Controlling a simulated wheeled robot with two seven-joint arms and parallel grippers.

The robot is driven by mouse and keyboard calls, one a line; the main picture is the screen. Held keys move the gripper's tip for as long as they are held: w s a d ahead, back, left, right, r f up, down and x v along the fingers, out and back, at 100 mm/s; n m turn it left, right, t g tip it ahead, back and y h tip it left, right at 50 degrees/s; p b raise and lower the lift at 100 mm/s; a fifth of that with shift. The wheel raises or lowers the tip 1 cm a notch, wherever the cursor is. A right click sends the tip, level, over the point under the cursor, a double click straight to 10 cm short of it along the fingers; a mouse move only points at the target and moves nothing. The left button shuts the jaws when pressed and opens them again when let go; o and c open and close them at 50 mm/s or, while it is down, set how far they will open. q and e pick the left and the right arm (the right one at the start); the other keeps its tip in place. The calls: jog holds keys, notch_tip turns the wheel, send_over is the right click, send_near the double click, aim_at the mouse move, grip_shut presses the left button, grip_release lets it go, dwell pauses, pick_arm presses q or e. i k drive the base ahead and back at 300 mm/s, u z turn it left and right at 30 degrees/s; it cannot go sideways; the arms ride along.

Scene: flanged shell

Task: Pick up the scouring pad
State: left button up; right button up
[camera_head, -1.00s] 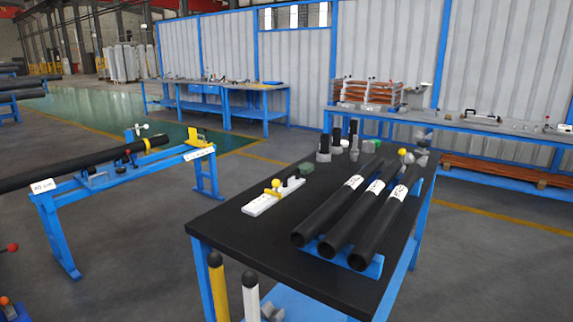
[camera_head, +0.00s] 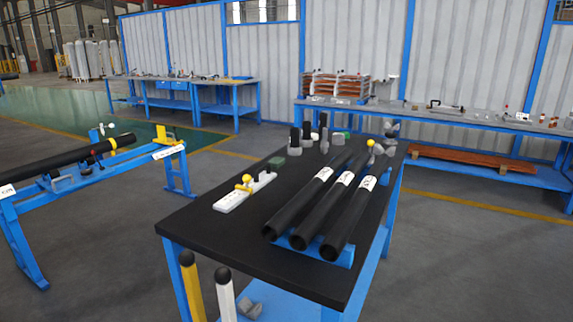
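A small dark green block (camera_head: 278,162), which looks like the scouring pad, lies on the black top of the blue-framed table (camera_head: 195,232). It is just beyond the far end of a white board (camera_head: 232,200) with a yellow knob. A brighter green item (camera_head: 342,136) shows farther back among several small objects; it is too small for me to tell what it is. Neither of my grippers is in view.
Three black pipes (camera_head: 313,200) with white labels lie in a blue holder on the table's right side. Capped yellow and white posts stand below the near edge. A blue stand (camera_head: 178,160) bears another pipe at left. Open floor lies between the stand and table.

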aim_at(276, 162)
jog(key=z, duration=1.5)
jog(key=i, duration=3.95)
jog(key=u, duration=0.95)
jog(key=i, duration=4.05)
jog(key=u, duration=2.95)
jog(key=i, duration=2)
